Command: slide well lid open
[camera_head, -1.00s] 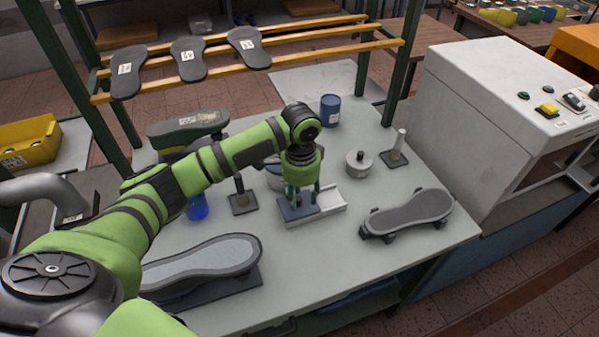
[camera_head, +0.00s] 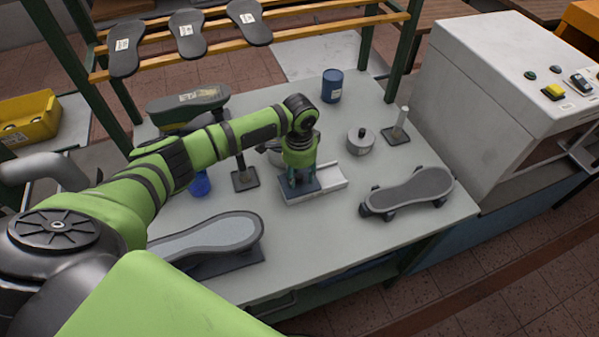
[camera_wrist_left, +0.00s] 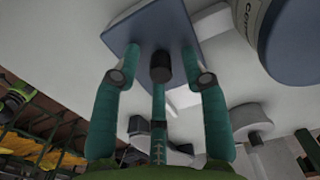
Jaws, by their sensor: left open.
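The well lid (camera_head: 304,190) is a dark blue-grey plate lying over the left part of a pale box (camera_head: 333,179), whose right part shows white and uncovered. In the left wrist view the lid (camera_wrist_left: 147,22) carries a short dark knob (camera_wrist_left: 160,67). My left gripper (camera_head: 302,182) points down at the lid. Whether the tips touch the lid is unclear. My right gripper is out of view.
A blue canister (camera_head: 331,87), a round grey pot (camera_head: 360,141) and a post on a base (camera_head: 399,130) stand behind. A grey sole-shaped piece (camera_head: 412,190) lies right, another (camera_head: 212,236) front left. The table front (camera_head: 315,250) is clear.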

